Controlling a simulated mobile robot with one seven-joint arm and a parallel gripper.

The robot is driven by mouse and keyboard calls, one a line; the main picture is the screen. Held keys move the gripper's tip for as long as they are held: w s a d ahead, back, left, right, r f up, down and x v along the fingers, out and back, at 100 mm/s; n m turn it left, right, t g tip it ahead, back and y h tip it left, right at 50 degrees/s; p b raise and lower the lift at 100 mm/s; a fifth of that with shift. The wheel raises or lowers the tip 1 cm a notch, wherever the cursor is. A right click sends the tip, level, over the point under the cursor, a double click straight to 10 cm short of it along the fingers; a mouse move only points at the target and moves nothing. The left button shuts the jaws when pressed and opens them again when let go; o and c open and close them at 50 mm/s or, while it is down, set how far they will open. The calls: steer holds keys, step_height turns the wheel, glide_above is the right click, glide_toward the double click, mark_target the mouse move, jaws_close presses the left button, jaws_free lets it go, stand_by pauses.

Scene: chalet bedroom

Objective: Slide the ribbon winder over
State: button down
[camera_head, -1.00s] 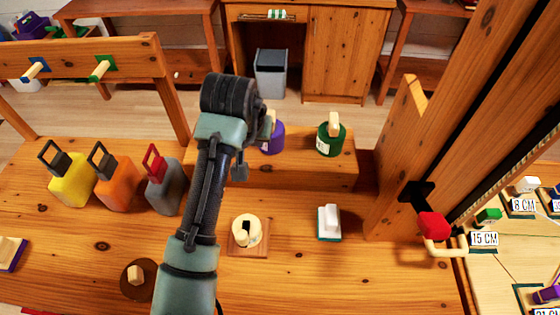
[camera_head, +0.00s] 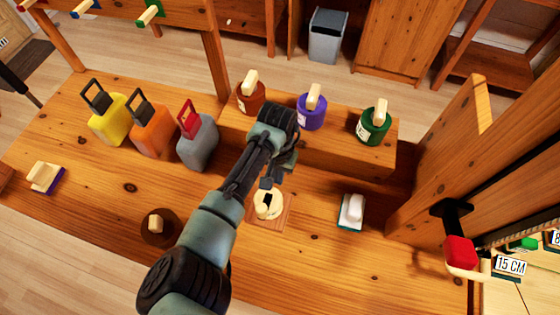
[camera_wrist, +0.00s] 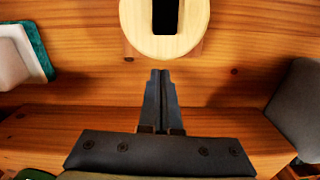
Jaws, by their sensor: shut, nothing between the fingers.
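A round cream piece (camera_head: 276,206) with a dark slot and a small knob sits on a square wooden base (camera_head: 287,216) on the bench; it may be the ribbon winder, but I cannot tell for sure. It also shows at the top of the wrist view (camera_wrist: 198,28), cut off by the edge. My gripper (camera_head: 268,183) is just behind this piece in the head view. In the wrist view my gripper (camera_wrist: 163,73) is shut and empty, its tips pointing at the piece with a small gap in the picture. I cannot tell its height above the bench.
A raised shelf behind holds brown (camera_head: 251,99), purple (camera_head: 311,114) and green (camera_head: 373,127) pots. A white block on a green base (camera_head: 351,212) stands right. Yellow (camera_head: 108,124), orange (camera_head: 153,136) and grey (camera_head: 198,146) handled containers stand left. A dark disc (camera_head: 160,229) lies front left.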

mark_target(278, 225)
steer(key=shift+s+a+r+p, duration=0.15)
steer(key=shift+s+a+p, duration=0.05)
steer(key=shift+s, duration=0.25)
steer(key=shift+s+a+r+p, duration=0.1)
steer(key=shift+s+a+p, duration=0.1)
steer(key=shift+s, duration=0.25)
steer(key=shift+s+f, duration=0.1)
steer(key=shift+s, duration=0.25)
